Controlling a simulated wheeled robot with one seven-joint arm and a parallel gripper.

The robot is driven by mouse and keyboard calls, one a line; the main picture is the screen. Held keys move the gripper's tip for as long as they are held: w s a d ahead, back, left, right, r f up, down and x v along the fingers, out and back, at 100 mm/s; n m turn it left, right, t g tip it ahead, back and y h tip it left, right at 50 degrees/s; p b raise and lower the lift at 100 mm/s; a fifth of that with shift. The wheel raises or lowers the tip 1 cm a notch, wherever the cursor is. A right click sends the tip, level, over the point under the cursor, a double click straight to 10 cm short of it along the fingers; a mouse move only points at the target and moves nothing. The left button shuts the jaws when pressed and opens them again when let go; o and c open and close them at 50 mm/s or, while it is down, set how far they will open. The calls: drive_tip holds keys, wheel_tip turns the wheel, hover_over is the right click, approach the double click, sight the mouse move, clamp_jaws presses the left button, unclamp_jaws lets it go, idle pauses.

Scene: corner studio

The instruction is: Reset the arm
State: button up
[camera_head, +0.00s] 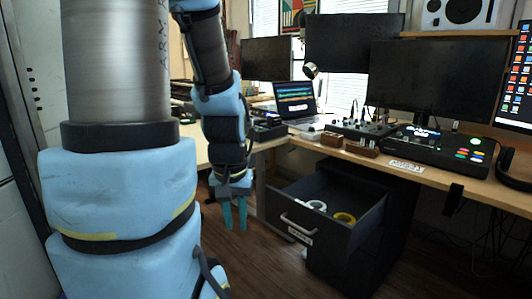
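My gripper (234,214) hangs at the end of my blue and grey arm, left of the middle of the picture. Its two teal fingers point down with a narrow gap between them, and nothing shows between them. It is over the floor, left of the open drawer (285,203) and apart from it. Part of my arm fills the left side of the view.
The open drawer of a black cabinet (345,265) holds a white roll (316,205) and a yellow roll (344,218). Behind is a corner desk (440,177) with a laptop (295,100), monitors and audio gear. Wooden floor (260,265) is clear before the drawer.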

wheel_tip(320, 180, up, 22)
drive_tip(key=p, duration=1.9)
drive_tip(key=shift+f, duration=0.25)
drive_tip(key=shift+f, duration=0.1)
